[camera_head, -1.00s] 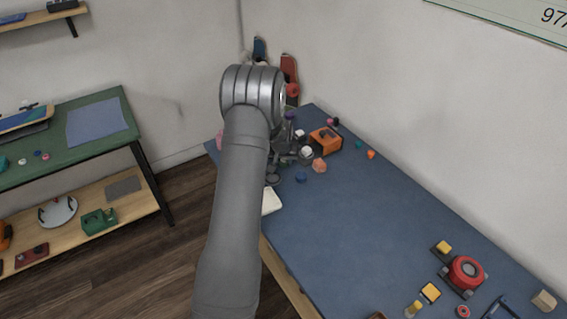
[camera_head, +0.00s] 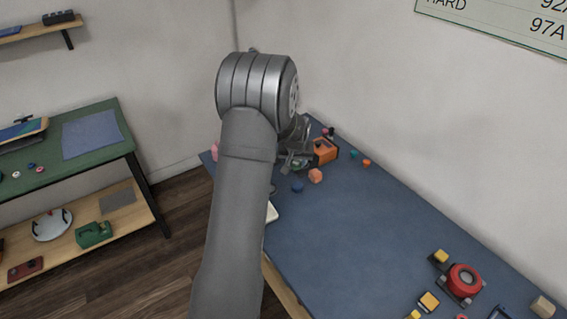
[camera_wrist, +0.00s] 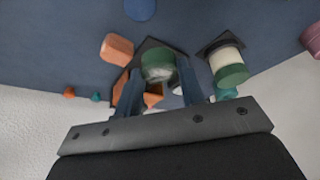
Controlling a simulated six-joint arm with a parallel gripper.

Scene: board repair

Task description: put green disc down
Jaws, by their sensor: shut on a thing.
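The green disc (camera_wrist: 158,62) is between the two fingers of my gripper (camera_wrist: 158,80) in the wrist view. The gripper is shut on it. A dark square base and an orange block (camera_wrist: 152,96) show around and behind the disc. I cannot tell whether the disc touches them. In the head view my gripper (camera_head: 295,158) is over the far end of the blue table, just left of the orange block (camera_head: 325,150). The disc cannot be made out there, and my arm hides part of that area.
A pale wheel with a green side (camera_wrist: 229,66) stands on a dark base beside my gripper. An orange-pink lump (camera_head: 315,175) and a blue disc (camera_head: 297,187) lie near. Small teal (camera_head: 353,154) and orange (camera_head: 366,162) pieces lie near the wall. The table's middle (camera_head: 365,230) is clear.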

